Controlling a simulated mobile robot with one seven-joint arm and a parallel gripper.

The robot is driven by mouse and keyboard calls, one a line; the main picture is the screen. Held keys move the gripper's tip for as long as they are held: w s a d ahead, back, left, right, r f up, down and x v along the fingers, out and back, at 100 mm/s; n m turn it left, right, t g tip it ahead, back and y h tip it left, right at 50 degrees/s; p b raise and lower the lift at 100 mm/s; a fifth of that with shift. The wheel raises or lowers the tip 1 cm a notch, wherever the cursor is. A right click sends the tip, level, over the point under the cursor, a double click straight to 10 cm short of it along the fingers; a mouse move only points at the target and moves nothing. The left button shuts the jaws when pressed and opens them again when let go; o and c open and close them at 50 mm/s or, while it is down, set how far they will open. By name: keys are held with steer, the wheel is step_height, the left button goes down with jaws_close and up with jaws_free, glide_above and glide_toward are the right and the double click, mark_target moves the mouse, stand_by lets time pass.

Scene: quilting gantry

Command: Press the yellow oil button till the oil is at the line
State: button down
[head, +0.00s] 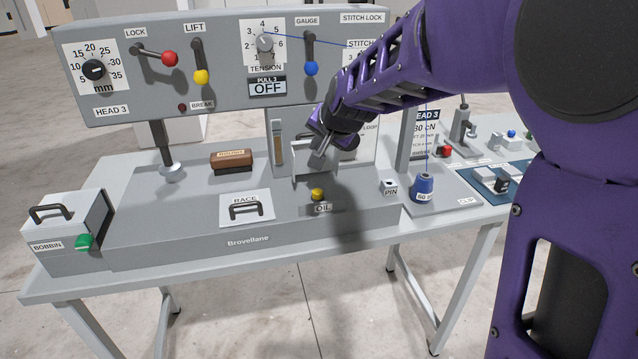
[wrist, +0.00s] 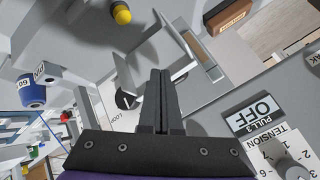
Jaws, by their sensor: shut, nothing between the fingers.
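The yellow oil button (head: 317,194) stands on the machine bed above the OIL label (head: 322,208). It also shows at the top of the wrist view (wrist: 122,14). My gripper (head: 316,160) is shut and empty. It is above and behind the button, near a small upright metal bracket, and appears apart from the button. In the wrist view its fingers (wrist: 158,75) lie together. A narrow upright sight glass (head: 278,143) with a tan-brown fill is on the back panel, left of my gripper. Its line and exact level are too small to read.
A RACE cover (head: 246,210) with a handle lies left of the button. A brown wooden block (head: 231,161) lies farther back. A PIN block (head: 390,187) and blue thread spool (head: 424,187) stand right. The control panel (head: 225,60) with levers overhangs the bed.

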steer(key=b, duration=0.5)
glide_above(318, 194)
step_height(318, 194, down, 7)
steer(key=shift+r, duration=0.15)
steer(key=shift+f, duration=0.95)
steer(key=shift+f, duration=0.1)
stand_by(0.7)
steer(key=shift+f, duration=0.3)
steer(key=shift+f, duration=0.55)
stand_by(0.9)
steer(key=shift+r+p, duration=0.6)
steer(key=shift+r, duration=0.35)
steer(key=shift+r, duration=0.1)
steer(key=shift+r+p, duration=2.1)
steer(key=shift+r, duration=0.3)
